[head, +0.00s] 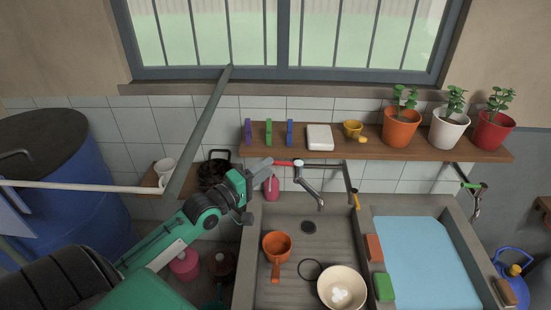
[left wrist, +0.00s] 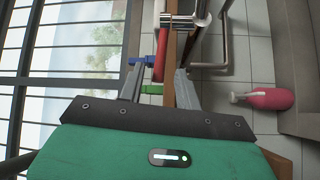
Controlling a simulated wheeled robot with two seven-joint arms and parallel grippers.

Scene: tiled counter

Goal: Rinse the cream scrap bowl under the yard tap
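The cream scrap bowl (head: 341,288) stands in the sink's front right part, with white scraps in it. The tap (head: 309,186) comes from the wall above the sink, and its red lever (head: 289,163) points left; the lever also shows in the left wrist view (left wrist: 160,58). My left gripper (head: 262,172) is at the lever's left end. In the left wrist view its two fingers (left wrist: 158,84) are apart, with the lever's end near the gap between them. Contact cannot be told. My right gripper is not in view.
An orange pot with a handle (head: 276,246) and a dark ring (head: 310,269) lie in the sink (head: 330,245) near the bowl. A shelf (head: 365,149) with plants runs above the tap. A pink bottle (head: 271,187) stands behind the sink.

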